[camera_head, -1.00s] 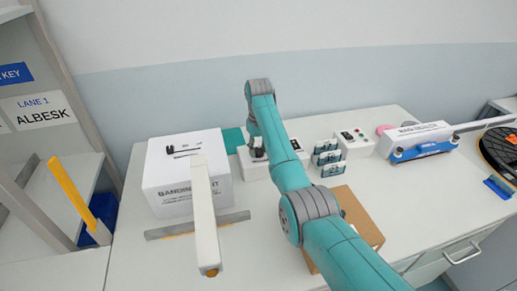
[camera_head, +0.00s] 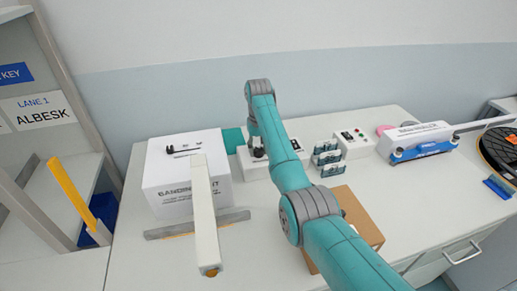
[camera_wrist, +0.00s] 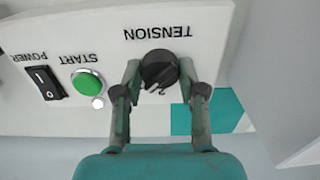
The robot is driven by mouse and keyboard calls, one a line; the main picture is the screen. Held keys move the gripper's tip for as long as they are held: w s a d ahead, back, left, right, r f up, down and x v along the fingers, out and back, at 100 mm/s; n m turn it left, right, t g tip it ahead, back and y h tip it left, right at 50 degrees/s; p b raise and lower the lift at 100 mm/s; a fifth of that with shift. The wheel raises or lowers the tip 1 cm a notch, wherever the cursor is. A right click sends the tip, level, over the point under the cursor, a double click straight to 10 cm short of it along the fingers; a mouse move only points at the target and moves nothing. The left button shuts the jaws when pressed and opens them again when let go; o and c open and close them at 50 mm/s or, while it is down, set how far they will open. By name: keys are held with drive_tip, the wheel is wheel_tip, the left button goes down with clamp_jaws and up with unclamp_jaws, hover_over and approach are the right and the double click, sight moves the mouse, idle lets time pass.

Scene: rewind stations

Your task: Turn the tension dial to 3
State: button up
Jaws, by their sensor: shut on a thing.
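The tension dial (camera_wrist: 160,68) is a round black knob on the white control panel (camera_wrist: 60,30), below the upside-down word TENSION in the wrist view. A digit 2 shows at its lower edge; other markings are hidden or too small to read. My gripper (camera_wrist: 160,73) is shut on the dial, with one finger on each side of it. In the head view my gripper (camera_head: 256,151) is down at the white control box (camera_head: 250,170), partly hidden by my arm.
Beside the dial are a green START button (camera_wrist: 88,84) and a black POWER switch (camera_wrist: 45,84). A large white banding unit (camera_head: 188,180) stands left of the control box.

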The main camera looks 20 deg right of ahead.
sight(259, 148)
drive_tip(key=o, duration=1.1)
drive_tip(key=shift+o, duration=0.2)
drive_tip(key=shift+r, duration=0.1)
drive_tip(key=shift+r, duration=3.6)
